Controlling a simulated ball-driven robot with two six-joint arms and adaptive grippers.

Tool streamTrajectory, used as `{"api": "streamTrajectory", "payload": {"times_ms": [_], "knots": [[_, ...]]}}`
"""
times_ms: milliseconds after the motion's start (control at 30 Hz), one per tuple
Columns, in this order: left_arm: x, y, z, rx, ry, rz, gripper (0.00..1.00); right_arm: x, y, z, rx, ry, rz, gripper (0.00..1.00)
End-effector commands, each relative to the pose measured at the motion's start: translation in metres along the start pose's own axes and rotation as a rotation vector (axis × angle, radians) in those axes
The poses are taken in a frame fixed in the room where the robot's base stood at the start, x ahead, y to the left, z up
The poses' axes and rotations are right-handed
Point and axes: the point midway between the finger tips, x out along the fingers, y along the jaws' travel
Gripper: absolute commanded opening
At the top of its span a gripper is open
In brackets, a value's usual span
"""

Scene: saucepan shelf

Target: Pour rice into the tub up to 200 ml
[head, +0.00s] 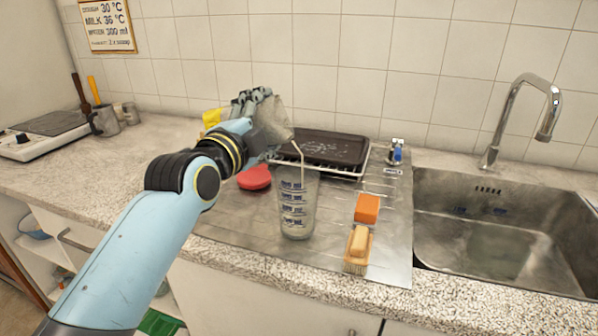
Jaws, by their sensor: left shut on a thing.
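The tub (296,210) is a tall clear vessel with blue level marks, upright on the metal drainboard. My left gripper (254,104) is shut on a grey, see-through container (275,122), held tilted above and to the left of the tub. A thin pale stream (299,158) runs from the container's lower right lip down into the tub's mouth. The level inside the tub is too unclear to read against the marks. My fingers and wrist hide part of the container. My right gripper is not in view.
A dark tray on a wire rack (335,150) stands behind the tub. A red object (254,178) lies left of it. An orange sponge (367,208) and a brush (358,248) lie to the right, before the sink (490,235). A sign (108,26) hangs on the wall.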

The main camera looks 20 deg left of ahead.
Motion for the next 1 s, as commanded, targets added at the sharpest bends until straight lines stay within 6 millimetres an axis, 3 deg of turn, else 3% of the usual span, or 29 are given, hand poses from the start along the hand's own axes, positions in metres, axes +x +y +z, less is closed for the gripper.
{"api": "streamTrajectory", "payload": {"times_ms": [1000], "knots": [[-0.0066, -0.0038, -0.0036, 0.08, -0.001, -0.001, 0.36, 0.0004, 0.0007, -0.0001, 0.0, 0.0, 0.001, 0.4]]}}
